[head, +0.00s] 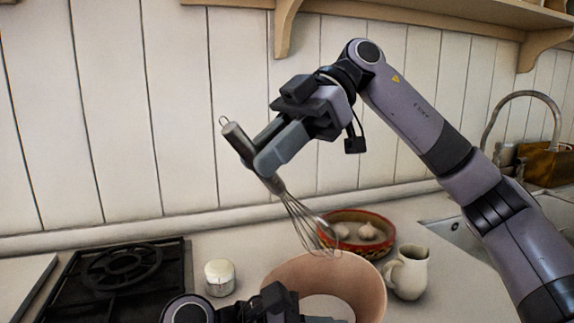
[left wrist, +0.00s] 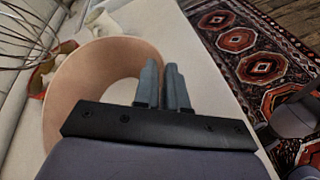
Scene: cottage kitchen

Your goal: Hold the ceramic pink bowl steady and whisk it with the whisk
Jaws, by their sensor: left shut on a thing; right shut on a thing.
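The pink bowl (head: 372,287) stands on the counter at the bottom centre of the head view, its near part hidden by my left arm. In the left wrist view the bowl (left wrist: 70,85) shows its rim, with my left gripper (left wrist: 163,85) shut at its right side wall. My right gripper (head: 262,165) is shut on the handle of the whisk (head: 300,222). The whisk is tilted, wires pointing down to the right, with its tip at about the bowl's far rim in the head view.
A red patterned dish (head: 385,240) with garlic bulbs stands behind the bowl, and a cream jug (head: 408,274) is to its right. A small white jar (head: 219,277) and a black stove (head: 115,283) are at left. A sink (head: 455,233) is at right.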

